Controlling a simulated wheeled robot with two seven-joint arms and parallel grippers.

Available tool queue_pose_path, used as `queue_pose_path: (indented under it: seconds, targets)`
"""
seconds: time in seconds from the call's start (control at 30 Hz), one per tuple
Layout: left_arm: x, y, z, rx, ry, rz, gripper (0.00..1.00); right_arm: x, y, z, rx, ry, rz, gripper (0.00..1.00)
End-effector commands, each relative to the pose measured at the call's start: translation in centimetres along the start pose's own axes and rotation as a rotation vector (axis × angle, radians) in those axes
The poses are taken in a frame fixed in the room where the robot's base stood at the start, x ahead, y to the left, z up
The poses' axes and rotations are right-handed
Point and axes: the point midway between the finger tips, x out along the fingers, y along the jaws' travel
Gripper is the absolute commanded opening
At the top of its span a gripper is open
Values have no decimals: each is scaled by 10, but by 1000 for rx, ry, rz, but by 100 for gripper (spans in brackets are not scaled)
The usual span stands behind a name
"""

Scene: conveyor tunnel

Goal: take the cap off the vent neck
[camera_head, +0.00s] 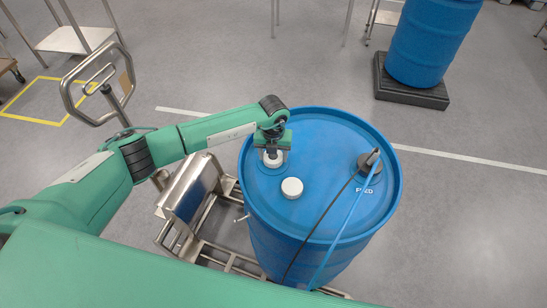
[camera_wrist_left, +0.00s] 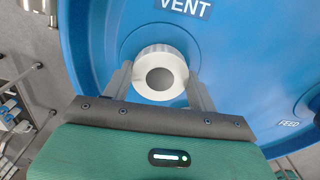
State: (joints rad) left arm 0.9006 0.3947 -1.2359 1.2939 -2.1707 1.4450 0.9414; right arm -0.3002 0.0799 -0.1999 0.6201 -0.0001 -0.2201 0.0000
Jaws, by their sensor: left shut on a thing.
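The cap (camera_wrist_left: 160,75) is a white, ribbed ring with a grey round centre, below the VENT label on the blue drum lid in the left wrist view. My left gripper (camera_wrist_left: 160,83) has one finger on each side of it and is shut on it. In the head view the left gripper (camera_head: 272,153) points down at the back left of the lid, with the white cap (camera_head: 272,163) under its fingers. The vent neck is hidden below the cap; I cannot tell whether the cap still sits on it. My right gripper is not in view.
A second white round piece (camera_head: 291,188) is on the lid of the blue drum (camera_head: 325,140), close to the gripper. At right a grey fitting (camera_head: 369,164) carries a blue hose and a dark line across the lid. A metal cart (camera_head: 190,195) stands left of the drum.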

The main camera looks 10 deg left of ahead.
Motion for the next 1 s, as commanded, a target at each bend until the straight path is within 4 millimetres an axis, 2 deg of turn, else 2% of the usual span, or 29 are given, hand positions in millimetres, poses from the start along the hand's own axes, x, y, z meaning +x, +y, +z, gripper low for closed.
queue_pose_path:
  seconds: [0.7, 1.0]
  targets:
    - [-23, 0, 0, 2, -1, 0, 27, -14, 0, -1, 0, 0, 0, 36]
    - [-25, 0, 0, 2, -1, 0, 27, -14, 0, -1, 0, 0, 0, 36]
